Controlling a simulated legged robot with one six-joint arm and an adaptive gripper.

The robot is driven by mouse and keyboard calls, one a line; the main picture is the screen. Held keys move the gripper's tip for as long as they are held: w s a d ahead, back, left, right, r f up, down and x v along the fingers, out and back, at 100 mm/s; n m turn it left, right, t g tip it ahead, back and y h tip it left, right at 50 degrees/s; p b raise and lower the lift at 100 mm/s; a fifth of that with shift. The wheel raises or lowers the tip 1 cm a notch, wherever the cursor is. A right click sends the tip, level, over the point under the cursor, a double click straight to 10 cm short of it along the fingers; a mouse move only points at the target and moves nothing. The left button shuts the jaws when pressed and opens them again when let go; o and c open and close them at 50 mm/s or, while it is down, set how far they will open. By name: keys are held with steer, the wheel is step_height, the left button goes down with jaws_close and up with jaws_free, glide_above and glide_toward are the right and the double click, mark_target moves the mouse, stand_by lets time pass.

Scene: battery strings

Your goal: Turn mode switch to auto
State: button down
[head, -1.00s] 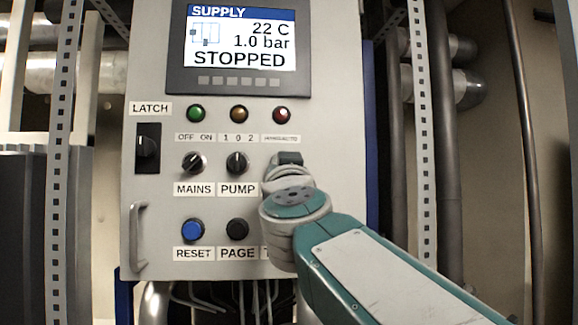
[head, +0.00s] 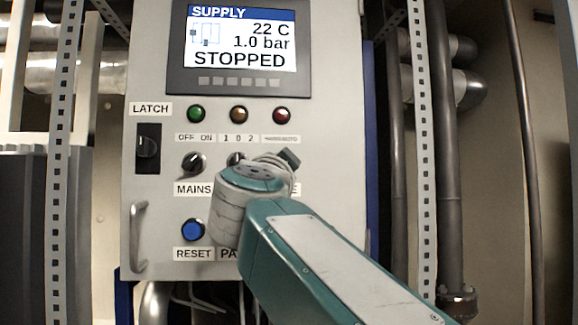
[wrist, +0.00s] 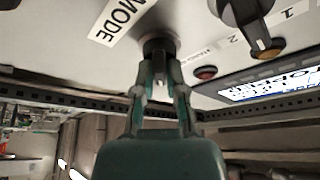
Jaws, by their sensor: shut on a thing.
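The mode switch (wrist: 160,44) is a dark round knob on the light grey panel, beside the white MODE label (wrist: 117,20) in the wrist view. My gripper (wrist: 159,68) is shut on this knob, with one finger on each side of it. In the head view my wrist and arm cover the switch and most of its label. A small range label (head: 281,139) shows above that spot, too fine to read surely. The knob's pointer position is hidden by the fingers.
The PUMP switch is partly covered by my wrist. The MAINS switch (head: 193,163), blue RESET button (head: 193,230), LATCH switch (head: 147,148) and a handle (head: 138,237) are at the left. The display (head: 240,46) reads STOPPED. Three lamps sit below it.

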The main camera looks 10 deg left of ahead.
steer(key=shift+w+a+f, duration=0.15)
steer(key=shift+f, duration=0.1)
stand_by(0.3)
steer(key=c, duration=0.7)
jaws_free()
steer(key=shift+r, duration=0.1)
steer(key=v, duration=1.2)
steer(key=shift+a, duration=0.2)
